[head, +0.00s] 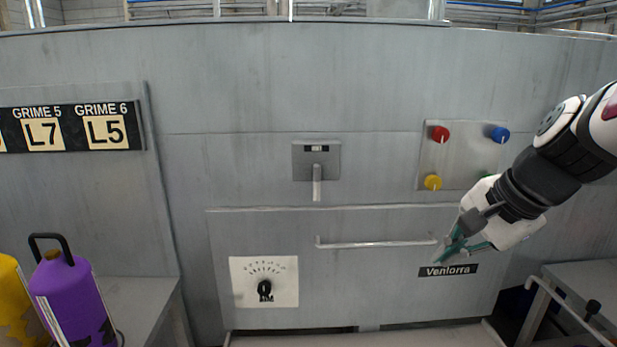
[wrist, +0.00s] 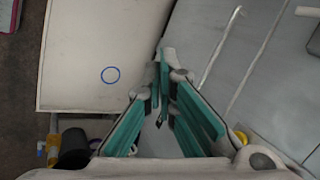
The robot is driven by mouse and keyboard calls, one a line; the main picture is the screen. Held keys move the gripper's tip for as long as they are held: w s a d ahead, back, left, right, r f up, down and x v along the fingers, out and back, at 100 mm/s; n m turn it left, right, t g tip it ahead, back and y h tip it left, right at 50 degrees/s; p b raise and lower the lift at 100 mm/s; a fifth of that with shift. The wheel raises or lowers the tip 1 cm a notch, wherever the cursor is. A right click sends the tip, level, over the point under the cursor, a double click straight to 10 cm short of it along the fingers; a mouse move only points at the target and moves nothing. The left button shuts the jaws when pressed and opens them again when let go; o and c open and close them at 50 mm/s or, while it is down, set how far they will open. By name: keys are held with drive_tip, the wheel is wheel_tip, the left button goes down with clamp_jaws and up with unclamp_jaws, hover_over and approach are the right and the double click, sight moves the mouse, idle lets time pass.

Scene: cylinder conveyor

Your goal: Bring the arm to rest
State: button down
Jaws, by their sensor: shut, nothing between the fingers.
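My gripper (head: 450,250) is at the right in the head view, in front of the grey machine panel (head: 370,275) and close to the "Ventorra" label (head: 448,270). Its teal fingers point down and to the left. In the wrist view, the fingers of my gripper (wrist: 165,75) come together at the tips with nothing between them. My arm reaches in from the right edge of the head view.
A drawer handle (head: 375,243), a dial (head: 264,290), a lever (head: 317,185) and red (head: 440,134), yellow (head: 432,182) and blue (head: 500,134) knobs are on the machine. A purple canister (head: 70,295) and a yellow one (head: 14,310) stand at the lower left.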

drive_tip(key=s+a+r+n+h+p, duration=0.1)
drive_tip(key=s+n+p, duration=0.1)
drive_tip(key=s+n, duration=0.4)
drive_tip(key=s+a+r+n+g+h+p, duration=0.1)
drive_tip(key=s+n, duration=0.5)
drive_tip(key=s, duration=0.9)
drive_tip(key=shift+s+a+r+n+h+p, duration=0.15)
drive_tip(key=shift+a+r+n+h+p, duration=0.2)
drive_tip(key=shift+a+r+p, duration=0.2)
